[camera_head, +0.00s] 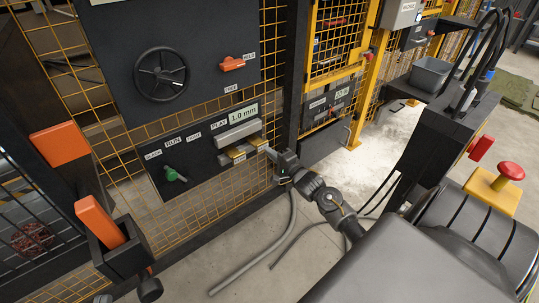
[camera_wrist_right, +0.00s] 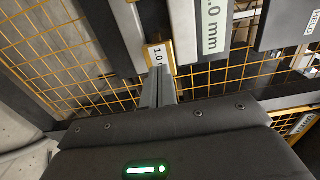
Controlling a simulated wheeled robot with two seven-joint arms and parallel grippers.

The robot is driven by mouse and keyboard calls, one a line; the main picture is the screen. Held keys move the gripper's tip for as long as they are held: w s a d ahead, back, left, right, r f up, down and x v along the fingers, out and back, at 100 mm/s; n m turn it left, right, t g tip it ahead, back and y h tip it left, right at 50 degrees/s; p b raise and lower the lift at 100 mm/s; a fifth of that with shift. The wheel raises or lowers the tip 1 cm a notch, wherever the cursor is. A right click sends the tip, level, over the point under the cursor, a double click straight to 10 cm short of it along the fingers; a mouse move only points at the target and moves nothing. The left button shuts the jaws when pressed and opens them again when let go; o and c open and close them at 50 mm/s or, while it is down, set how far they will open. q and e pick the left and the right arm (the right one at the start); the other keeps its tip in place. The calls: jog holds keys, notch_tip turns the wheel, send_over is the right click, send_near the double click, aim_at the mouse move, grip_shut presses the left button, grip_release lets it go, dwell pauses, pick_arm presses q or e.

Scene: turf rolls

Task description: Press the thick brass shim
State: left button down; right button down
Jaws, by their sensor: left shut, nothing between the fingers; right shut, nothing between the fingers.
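Two brass shims sit under a grey bar on the lower dark panel, a left one (camera_head: 237,154) and a right one (camera_head: 258,142). My right gripper (camera_head: 268,151) is shut and empty, with its tips at the right shim. In the right wrist view, the shut fingers (camera_wrist_right: 159,88) point at a brass-edged shim (camera_wrist_right: 158,54) whose white label starts with 1.0. The tips overlap the label's lower edge; I cannot tell whether they touch it. A display (camera_head: 243,114) above reads 1.0 mm. My left gripper is not in view.
A green lever (camera_head: 175,175) is on the lower panel's left. Above are a black handwheel (camera_head: 161,73) and an orange switch (camera_head: 232,63). Orange-handled fixtures (camera_head: 98,219) stand at the left. A red mushroom button (camera_head: 511,171) is at the right. Cables lie on the floor below my right gripper.

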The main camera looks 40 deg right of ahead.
aim_at(264, 147)
pick_arm(q)
jog(key=shift+s+d+r+t+h, duration=0.1)
jog(key=shift+s+r+t+h, duration=0.1)
jog(key=shift+r, duration=0.15)
jog(key=shift+s+d+r+t+h, duration=0.1)
jog(key=shift+r+t+h, duration=0.1)
jog(key=shift+r, duration=0.1)
pick_arm(e)
jog(key=shift+w, duration=0.7)
jog(key=w, duration=0.4)
jog(key=shift+w+d, duration=0.1)
jog(key=shift+w, duration=0.1)
jog(key=shift+r, duration=0.15)
jog(key=shift+r, duration=0.1)
